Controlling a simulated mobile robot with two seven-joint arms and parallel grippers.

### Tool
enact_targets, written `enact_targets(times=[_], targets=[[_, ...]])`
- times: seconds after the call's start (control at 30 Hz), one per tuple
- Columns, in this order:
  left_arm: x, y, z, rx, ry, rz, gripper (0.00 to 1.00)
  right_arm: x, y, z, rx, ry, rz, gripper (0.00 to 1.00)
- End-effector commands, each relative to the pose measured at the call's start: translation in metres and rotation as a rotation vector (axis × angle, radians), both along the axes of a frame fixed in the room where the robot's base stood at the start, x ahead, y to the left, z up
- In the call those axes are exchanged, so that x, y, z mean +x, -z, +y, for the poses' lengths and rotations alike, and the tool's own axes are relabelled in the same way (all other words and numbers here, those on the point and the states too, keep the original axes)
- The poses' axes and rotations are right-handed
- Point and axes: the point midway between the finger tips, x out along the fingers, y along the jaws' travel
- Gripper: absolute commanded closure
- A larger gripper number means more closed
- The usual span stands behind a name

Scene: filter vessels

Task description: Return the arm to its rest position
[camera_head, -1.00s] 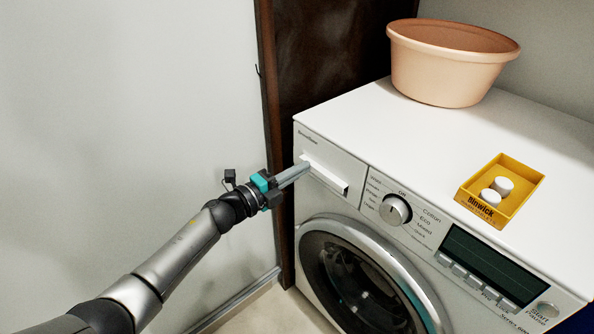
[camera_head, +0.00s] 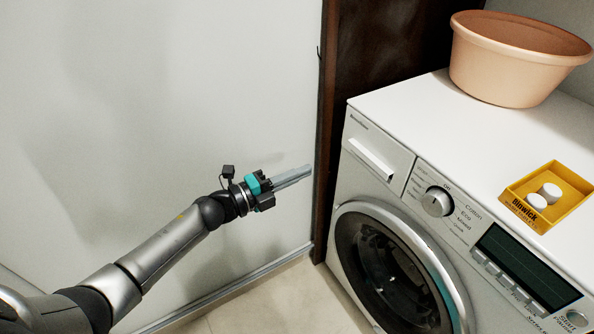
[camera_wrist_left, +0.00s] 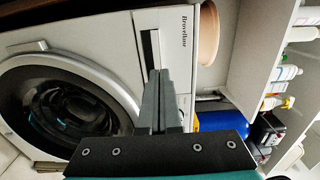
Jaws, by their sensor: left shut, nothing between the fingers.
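My left arm comes in from the lower left in the head view. Its gripper (camera_head: 308,170) is shut and empty, in front of the pale wall and left of the washing machine (camera_head: 420,110), apart from it. The detergent drawer (camera_head: 372,158) at the machine's upper left front looks closed. In the left wrist view the shut fingers (camera_wrist_left: 162,78) point toward the machine's front (camera_wrist_left: 115,40), overlapping the drawer area in the picture. My right gripper is not in view.
A peach tub (camera_head: 515,60) and a yellow box (camera_head: 572,200) with two white round pieces stand on the machine's top. A dark door frame (camera_head: 340,100) stands behind the gripper. The tiled floor (camera_head: 285,305) ahead is clear. Shelves with bottles (camera_wrist_left: 285,75) show in the wrist view.

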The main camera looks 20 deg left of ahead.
Motion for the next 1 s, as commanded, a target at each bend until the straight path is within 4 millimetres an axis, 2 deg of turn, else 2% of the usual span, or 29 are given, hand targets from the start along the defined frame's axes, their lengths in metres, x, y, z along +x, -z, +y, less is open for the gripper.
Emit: enact_targets(times=[0.23, 0.33, 0.37, 0.43, 0.53, 0.6, 0.67, 0.7, 0.77, 0.8, 0.87, 0.9, 1.0], targets=[[-0.005, 0.001, 0.004, -0.003, -0.003, 0.004, 1.00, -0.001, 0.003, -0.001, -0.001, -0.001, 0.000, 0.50], [-0.005, 0.013, 0.011, -0.038, -0.048, 0.057, 1.00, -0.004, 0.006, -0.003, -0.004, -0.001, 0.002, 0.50], [-0.006, 0.021, 0.015, -0.059, -0.075, 0.090, 1.00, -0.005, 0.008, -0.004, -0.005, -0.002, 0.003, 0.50], [-0.010, 0.049, 0.029, -0.130, -0.170, 0.202, 1.00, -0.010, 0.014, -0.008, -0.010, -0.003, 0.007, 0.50], [-0.031, 0.109, 0.053, -0.264, -0.362, 0.423, 1.00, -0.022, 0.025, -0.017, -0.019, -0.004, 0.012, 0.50], [-0.058, 0.155, 0.068, -0.356, -0.506, 0.582, 1.00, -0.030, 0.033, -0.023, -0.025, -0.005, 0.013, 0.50], [-0.085, 0.191, 0.077, -0.423, -0.623, 0.708, 1.00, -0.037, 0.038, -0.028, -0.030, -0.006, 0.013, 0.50], [-0.106, 0.213, 0.082, -0.465, -0.699, 0.789, 1.00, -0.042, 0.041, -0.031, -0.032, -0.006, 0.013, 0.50], [-0.141, 0.244, 0.085, -0.519, -0.810, 0.905, 1.00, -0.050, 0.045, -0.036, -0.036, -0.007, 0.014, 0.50], [-0.166, 0.263, 0.086, -0.551, -0.882, 0.978, 1.00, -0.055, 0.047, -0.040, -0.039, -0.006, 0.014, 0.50], [-0.205, 0.288, 0.085, -0.596, -0.989, 1.086, 1.00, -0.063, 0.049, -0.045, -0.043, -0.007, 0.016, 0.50], [-0.231, 0.302, 0.084, -0.621, -1.058, 1.152, 1.00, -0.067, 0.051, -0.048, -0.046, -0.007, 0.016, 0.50], [-0.294, 0.328, 0.077, -0.671, -1.217, 1.299, 1.00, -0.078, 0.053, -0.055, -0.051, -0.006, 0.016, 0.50]])
